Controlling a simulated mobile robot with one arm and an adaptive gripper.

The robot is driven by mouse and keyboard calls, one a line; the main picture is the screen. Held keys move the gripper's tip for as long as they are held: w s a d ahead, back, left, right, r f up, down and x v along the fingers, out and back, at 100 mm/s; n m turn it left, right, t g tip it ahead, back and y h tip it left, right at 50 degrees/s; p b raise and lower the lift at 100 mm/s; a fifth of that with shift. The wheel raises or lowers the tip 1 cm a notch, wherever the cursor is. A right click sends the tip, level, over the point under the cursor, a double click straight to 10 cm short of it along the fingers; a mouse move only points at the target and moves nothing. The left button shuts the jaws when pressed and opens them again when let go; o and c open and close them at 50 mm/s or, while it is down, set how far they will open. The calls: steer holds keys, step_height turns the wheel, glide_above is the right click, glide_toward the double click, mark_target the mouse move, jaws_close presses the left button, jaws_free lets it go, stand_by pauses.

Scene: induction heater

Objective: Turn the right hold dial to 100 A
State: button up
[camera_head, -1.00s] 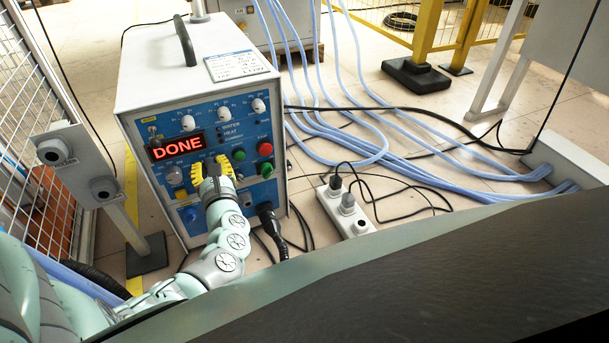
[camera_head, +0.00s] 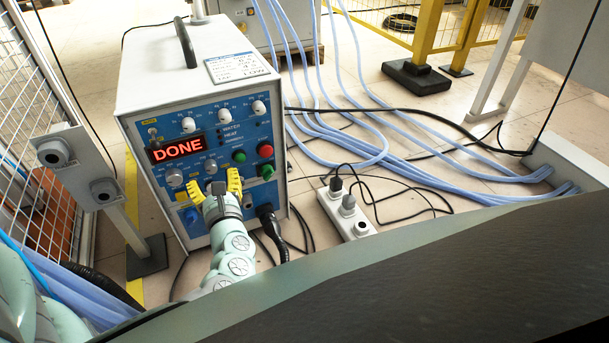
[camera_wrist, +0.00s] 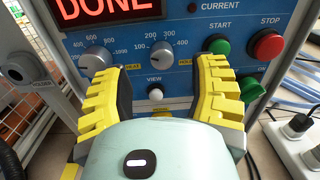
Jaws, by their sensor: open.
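The hold dial appears to be the right one of two grey knobs (camera_wrist: 161,56) low on the heater's blue panel. Its scale shows numbers up to 400; its small label and exact pointer setting are not clear. It also shows in the head view (camera_head: 210,166). My gripper (camera_head: 215,183) has its yellow fingers spread wide, pointing at the panel. In the wrist view, the fingers (camera_wrist: 162,75) stand to the left and right of the dial, with an empty gap between them. They appear apart from the dial.
The left knob (camera_wrist: 95,59) has a scale up to 1000. Green START (camera_wrist: 220,46) and red STOP (camera_wrist: 267,45) buttons are near the right finger. A white VIEW button (camera_wrist: 155,94) is below the dial. The display (camera_head: 177,148) reads DONE. A power strip (camera_head: 346,208) lies right.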

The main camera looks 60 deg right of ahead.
steer(key=v, duration=0.7)
steer(key=shift+s, duration=0.4)
steer(key=shift+a, duration=0.15)
